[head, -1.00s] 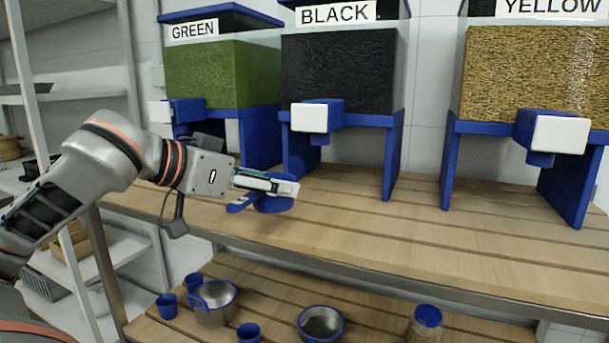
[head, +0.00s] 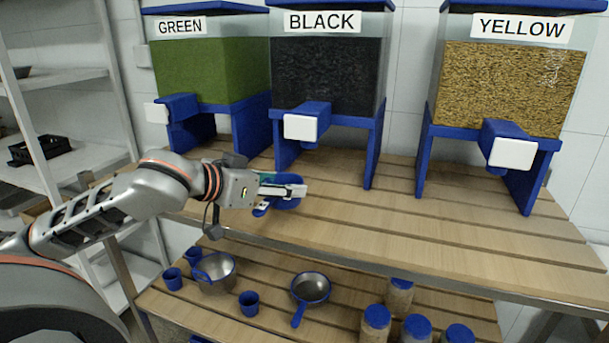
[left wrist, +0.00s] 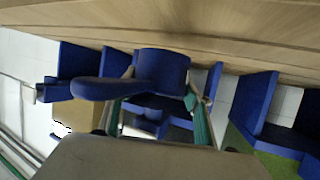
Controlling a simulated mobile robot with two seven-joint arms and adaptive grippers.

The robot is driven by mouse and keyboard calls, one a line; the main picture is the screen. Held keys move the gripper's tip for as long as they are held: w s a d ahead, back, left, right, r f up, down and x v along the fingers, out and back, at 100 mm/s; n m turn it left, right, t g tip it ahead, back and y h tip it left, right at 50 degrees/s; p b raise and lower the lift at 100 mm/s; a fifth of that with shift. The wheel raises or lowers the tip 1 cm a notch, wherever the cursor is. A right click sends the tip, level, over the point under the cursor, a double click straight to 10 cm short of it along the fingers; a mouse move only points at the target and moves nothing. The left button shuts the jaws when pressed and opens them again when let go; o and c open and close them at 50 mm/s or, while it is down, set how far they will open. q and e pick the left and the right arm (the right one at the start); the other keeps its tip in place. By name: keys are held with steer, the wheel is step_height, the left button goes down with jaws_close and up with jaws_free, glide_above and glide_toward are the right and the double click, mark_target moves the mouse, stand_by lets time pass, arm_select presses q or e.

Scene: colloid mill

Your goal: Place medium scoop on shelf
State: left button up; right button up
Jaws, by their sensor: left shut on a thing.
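My left gripper (head: 282,191) is shut on a blue scoop (head: 287,203), whose round bowl shows beside and beneath the fingers. The scoop is over the wooden tabletop (head: 400,225), in front of the black dispenser's left leg. I cannot tell whether it touches the wood. In the left wrist view the scoop's bowl (left wrist: 163,68) is between the green-padded fingers of the left gripper (left wrist: 158,108), with its handle (left wrist: 105,89) pointing left. My right gripper is not in view.
Green (head: 210,72), black (head: 330,78) and yellow (head: 510,88) dispensers stand along the back. The lower shelf holds a pot (head: 218,273), a pan (head: 311,287), blue cups (head: 249,304) and blue-lidded jars (head: 377,318). White shelving (head: 65,90) stands left. The tabletop's middle and right are clear.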

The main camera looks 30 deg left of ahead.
arm_select(q)
steer(key=shift+w+d+r, duration=0.1)
steer(key=shift+w+r, duration=0.05)
steer(key=shift+w, duration=0.6)
steer(key=w, duration=0.1)
steer(key=w+p, duration=0.1)
steer(key=w, duration=0.1)
steer(key=w+d+p, duration=0.1)
steer(key=w, duration=0.1)
steer(key=shift+w, duration=0.35)
steer(key=shift+w+f, duration=0.1)
steer(key=shift+f, duration=1.8)
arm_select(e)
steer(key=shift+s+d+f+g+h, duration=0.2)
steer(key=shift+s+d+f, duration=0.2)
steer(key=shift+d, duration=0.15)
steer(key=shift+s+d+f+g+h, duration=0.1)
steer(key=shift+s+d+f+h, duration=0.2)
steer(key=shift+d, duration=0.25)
arm_select(q)
steer(key=shift+f, duration=0.1)
steer(key=o, duration=1.2)
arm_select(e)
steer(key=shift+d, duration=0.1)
